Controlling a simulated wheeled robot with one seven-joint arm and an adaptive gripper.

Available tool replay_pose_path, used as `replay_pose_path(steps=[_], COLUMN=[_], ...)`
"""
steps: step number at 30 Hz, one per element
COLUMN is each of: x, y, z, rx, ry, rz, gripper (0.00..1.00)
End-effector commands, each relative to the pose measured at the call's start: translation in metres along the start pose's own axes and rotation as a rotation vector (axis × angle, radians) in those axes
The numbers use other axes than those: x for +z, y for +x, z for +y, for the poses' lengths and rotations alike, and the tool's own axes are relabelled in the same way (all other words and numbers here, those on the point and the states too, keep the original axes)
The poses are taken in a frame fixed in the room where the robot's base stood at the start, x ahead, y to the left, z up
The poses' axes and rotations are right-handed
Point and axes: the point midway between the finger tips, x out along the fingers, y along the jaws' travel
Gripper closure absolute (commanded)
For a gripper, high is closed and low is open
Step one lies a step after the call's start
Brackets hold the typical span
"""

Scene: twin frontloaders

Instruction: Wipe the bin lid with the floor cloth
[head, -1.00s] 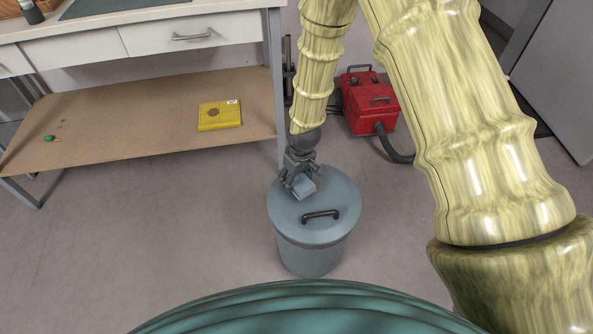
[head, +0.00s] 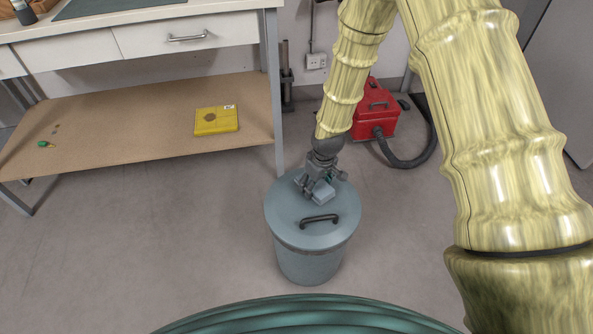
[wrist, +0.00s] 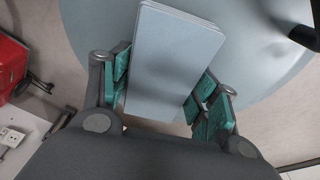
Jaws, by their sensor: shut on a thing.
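The bin (head: 308,262) is a blue-grey round can standing on the floor, its lid (head: 285,215) on top with a dark bar handle (head: 319,219). My gripper (head: 317,190) is over the far part of the lid, behind the handle. It is shut on the floor cloth (head: 324,197), a folded light blue-grey pad. In the wrist view the cloth (wrist: 172,62) sits between the green finger pads and overlaps the lid (wrist: 255,60). The handle shows at the upper right there. I cannot tell for sure whether the cloth touches the lid.
A workbench (head: 190,37) with a lower shelf (head: 110,125) stands at the left; a yellow box (head: 216,120) lies on the shelf. A red vacuum (head: 375,112) with a dark hose (head: 412,162) is behind the bin. The floor left of the bin is clear.

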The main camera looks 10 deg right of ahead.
Motion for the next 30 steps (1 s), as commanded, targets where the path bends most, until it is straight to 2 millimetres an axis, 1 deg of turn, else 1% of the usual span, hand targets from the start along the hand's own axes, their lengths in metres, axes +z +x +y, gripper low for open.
replay_pose_path(steps=[12, 15, 17, 21, 22, 25, 26, 30], x=[0.011, 0.011, 0.007, 0.005, 0.004, 0.002, 0.0, -0.004], y=[-0.001, 0.004, -0.006, 0.0, -0.003, 0.0, -0.002, -0.001], z=[0.026, 0.025, 0.02, 0.011, 0.009, 0.003, 0.001, -0.007], rx=[-0.002, -0.002, -0.001, -0.002, -0.001, -0.001, 0.0, 0.001], ry=[-0.013, -0.015, -0.016, -0.01, -0.008, -0.005, -0.004, 0.0], rz=[0.0, 0.0, 0.0, -0.003, -0.001, -0.002, -0.001, -0.001], gripper=[0.66, 0.66, 0.66, 0.66, 0.66, 0.66, 0.66, 0.66])
